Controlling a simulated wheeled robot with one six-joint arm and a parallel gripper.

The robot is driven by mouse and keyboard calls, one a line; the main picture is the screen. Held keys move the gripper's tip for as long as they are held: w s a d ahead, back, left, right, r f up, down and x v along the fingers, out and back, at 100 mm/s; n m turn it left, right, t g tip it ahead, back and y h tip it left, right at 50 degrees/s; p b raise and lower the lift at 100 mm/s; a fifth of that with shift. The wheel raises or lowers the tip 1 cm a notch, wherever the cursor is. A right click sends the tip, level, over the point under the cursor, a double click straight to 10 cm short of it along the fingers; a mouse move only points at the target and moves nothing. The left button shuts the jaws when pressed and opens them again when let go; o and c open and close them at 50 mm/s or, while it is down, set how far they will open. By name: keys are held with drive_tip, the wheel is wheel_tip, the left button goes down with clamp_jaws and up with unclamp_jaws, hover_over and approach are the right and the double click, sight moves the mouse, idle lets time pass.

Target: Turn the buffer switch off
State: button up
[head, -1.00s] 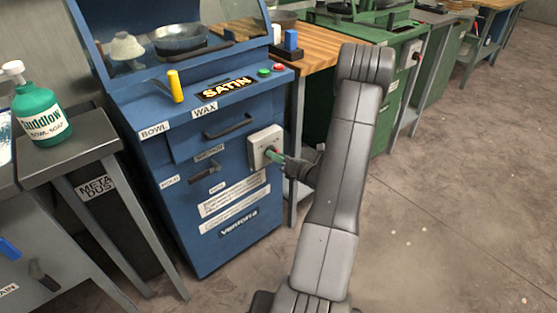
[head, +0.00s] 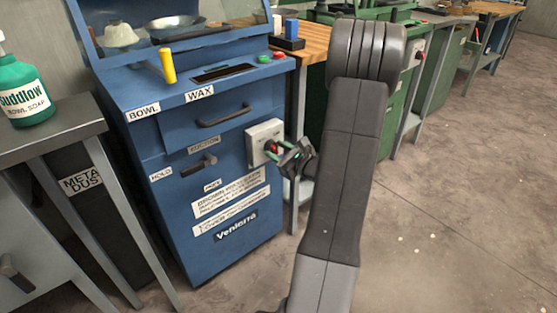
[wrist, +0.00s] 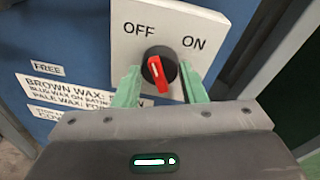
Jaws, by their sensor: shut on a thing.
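The buffer switch is a grey box (head: 258,131) on the right of the blue machine's front, with a red-handled black knob (head: 270,147). In the wrist view the plate (wrist: 175,18) reads OFF at left and ON at right. The red handle (wrist: 158,75) stands nearly upright, its white-marked top leaning slightly toward OFF. My gripper (head: 279,154) is at the knob; its green fingers (wrist: 162,88) stand either side of it, shut on it. The contact itself is hard to see.
A yellow lever (head: 167,65) stands on top. A grey table with a soap bottle (head: 30,90) is at left. Floor at right is clear.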

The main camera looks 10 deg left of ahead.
drive_tip(key=shift+s+f+n+b, duration=0.1)
drive_tip(key=shift+n+b, duration=1.3)
drive_tip(key=shift+b, duration=0.35)
drive_tip(key=o, duration=1)
drive_tip(key=p+v, duration=0.3)
drive_tip(key=v, duration=1)
drive_tip(key=shift+s+d+r, duration=0.2)
drive_tip(key=shift+s, duration=0.2)
drive_tip(key=shift+a, duration=0.1)
